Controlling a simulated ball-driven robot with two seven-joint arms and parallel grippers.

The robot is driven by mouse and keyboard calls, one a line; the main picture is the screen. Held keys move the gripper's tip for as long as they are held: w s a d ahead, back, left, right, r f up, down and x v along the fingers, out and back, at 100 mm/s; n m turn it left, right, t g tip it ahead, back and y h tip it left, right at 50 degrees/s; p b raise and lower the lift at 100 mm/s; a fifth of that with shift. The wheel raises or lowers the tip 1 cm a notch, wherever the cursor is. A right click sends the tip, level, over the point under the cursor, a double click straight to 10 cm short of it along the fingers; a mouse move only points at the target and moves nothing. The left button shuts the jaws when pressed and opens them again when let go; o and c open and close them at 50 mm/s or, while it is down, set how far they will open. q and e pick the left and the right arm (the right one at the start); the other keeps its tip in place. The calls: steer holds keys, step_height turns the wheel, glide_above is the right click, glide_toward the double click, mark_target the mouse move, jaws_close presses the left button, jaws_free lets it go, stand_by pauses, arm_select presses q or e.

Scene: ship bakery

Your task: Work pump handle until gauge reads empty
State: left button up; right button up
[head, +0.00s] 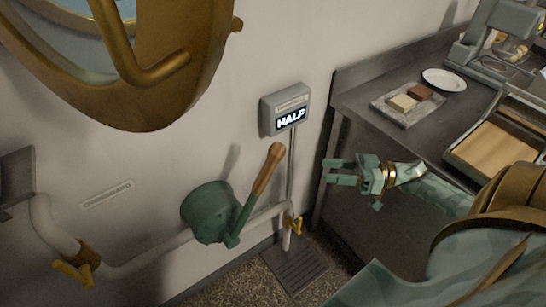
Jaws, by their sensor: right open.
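The green pump (208,211) is fixed low on the wall on a pale pipe. Its handle (264,177), green with a wooden grip, leans up and to the right. The grey gauge box (285,110) on the wall above shows a lit "HALF". My right gripper (331,171) is open and empty, to the right of the handle and apart from it, pointing left. My left gripper is not in view.
A steel counter (365,86) at right holds a board (407,112) with light and brown blocks, a white plate (444,79) and a machine (500,45). A brass-rimmed porthole (150,95) juts out at upper left. Yellow valve handles (72,273) sit on the pipe. A floor grate (297,266) lies below.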

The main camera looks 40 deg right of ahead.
steer(key=f, duration=0.1)
steer(key=m+b, duration=0.1)
steer(key=b, duration=0.1)
glide_toward(268, 168)
steer(key=x, duration=0.3)
steer(key=f+x, duration=0.1)
steer(key=x, duration=0.2)
steer(key=w+x, duration=0.1)
steer(key=x, duration=0.3)
steer(key=shift+d+f, duration=0.25)
